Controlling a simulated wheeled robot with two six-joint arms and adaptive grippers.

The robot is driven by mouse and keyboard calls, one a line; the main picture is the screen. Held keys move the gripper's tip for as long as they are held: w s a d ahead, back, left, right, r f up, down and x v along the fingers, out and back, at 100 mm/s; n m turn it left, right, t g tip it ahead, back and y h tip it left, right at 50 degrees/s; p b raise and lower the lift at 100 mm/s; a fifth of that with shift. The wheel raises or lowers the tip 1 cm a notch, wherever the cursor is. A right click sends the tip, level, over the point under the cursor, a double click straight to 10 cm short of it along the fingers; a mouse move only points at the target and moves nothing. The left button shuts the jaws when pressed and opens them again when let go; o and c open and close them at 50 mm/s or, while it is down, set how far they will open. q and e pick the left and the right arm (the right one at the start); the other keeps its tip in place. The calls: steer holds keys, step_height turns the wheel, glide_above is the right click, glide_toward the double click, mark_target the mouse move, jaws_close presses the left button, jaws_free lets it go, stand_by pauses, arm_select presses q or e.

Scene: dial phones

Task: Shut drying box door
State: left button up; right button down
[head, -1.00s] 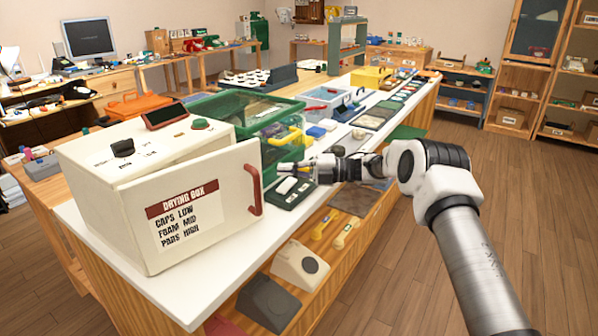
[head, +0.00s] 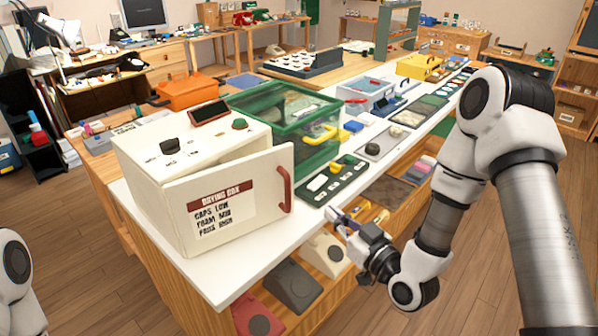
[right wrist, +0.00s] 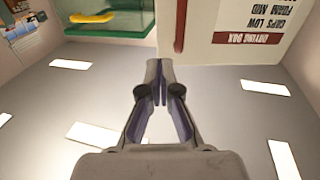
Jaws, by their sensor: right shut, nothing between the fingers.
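The drying box (head: 190,140) is a cream box on the left part of the white counter. Its door (head: 240,185) carries a red-and-white label and stands ajar, its handle side out from the box. The red door handle (head: 285,190) is on the right edge. My right gripper (head: 335,214) is shut and empty, to the right of and below the handle, apart from it, near the counter's front edge. In the right wrist view the shut fingertips (right wrist: 158,66) show below the upside-down handle (right wrist: 181,25) and door (right wrist: 235,20). My left gripper is out of view.
A black tray (head: 312,200) with small parts lies right of the door. A green clear-sided case (head: 250,100) stands behind the box. Phone housings (head: 290,287) sit on the shelf below the counter. Open floor lies in front.

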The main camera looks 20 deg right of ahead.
mark_target(292, 179)
steer(key=p+x, duration=0.1)
steer(key=x, duration=0.5)
steer(key=p+x, duration=0.1)
steer(key=x, duration=0.6)
steer(key=shift+w+f+p, duration=0.25)
steer(key=shift+p, duration=0.05)
steer(key=w+a+n+g+y+b, duration=0.1)
steer(key=w+n+y+b, duration=0.1)
steer(key=w, duration=0.5)
steer(key=shift+w+a+r+n+g+y+b, duration=0.2)
steer(key=shift+n+g+y+b, duration=0.25)
steer(key=shift+y, duration=0.75)
